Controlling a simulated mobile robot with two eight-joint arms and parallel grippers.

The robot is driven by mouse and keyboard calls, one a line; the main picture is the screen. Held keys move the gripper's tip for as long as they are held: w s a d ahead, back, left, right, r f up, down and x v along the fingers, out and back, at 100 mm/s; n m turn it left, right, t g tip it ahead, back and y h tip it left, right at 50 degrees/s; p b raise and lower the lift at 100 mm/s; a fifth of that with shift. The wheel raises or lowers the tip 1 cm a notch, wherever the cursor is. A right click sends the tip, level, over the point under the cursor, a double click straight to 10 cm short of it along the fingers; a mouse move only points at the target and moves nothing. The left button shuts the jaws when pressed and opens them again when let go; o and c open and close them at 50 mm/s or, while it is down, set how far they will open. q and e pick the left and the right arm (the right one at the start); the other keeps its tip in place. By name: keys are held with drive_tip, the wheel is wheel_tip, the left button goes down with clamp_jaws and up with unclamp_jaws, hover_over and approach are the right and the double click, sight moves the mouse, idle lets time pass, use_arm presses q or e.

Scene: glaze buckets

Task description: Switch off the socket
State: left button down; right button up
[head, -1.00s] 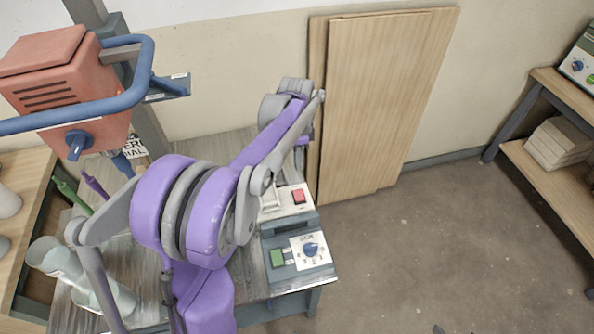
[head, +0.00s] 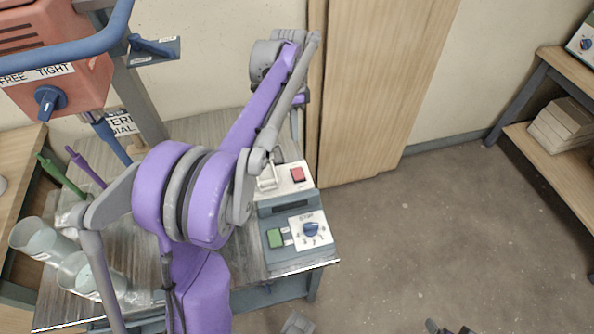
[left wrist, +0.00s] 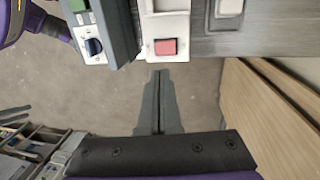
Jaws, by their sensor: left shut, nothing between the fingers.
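The socket (head: 281,178) is a white panel with a red rocker switch (head: 298,174), on the bench behind a grey-blue control box. In the left wrist view the socket (left wrist: 165,28) is at the top, with its red switch (left wrist: 165,47) at the near edge. My left gripper (left wrist: 160,75) is shut and empty; its fingertips lie just below the red switch in that view, and I cannot tell whether they touch. In the head view my purple left arm reaches past the socket and mostly hides this gripper. Dark tips at the bottom edge may be my right gripper (head: 450,328).
The control box (head: 292,238) has a green button and blue dial. A red machine (head: 50,60) with a blue bar stands at left. Cups (head: 42,242) stand on the bench (head: 225,125). Wooden boards (head: 385,80) lean on the wall.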

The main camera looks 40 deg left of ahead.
sight(298, 175)
idle(0.3)
use_arm(q)
drive_tip(key=f, duration=0.4)
drive_tip(key=s+d+f, duration=0.1)
drive_tip(key=f, duration=0.4)
drive_tip(key=d+f+b, duration=0.1)
drive_tip(key=f, duration=0.3)
drive_tip(key=shift+s+f, duration=0.2)
drive_tip(key=shift+f, duration=0.15)
drive_tip(key=shift+s+d+f+t+y+b, duration=0.3)
drive_tip(key=shift+f+t+y, duration=0.1)
drive_tip(key=shift+y, duration=0.2)
drive_tip(key=shift+a, duration=0.1)
drive_tip(key=shift+w, duration=0.15)
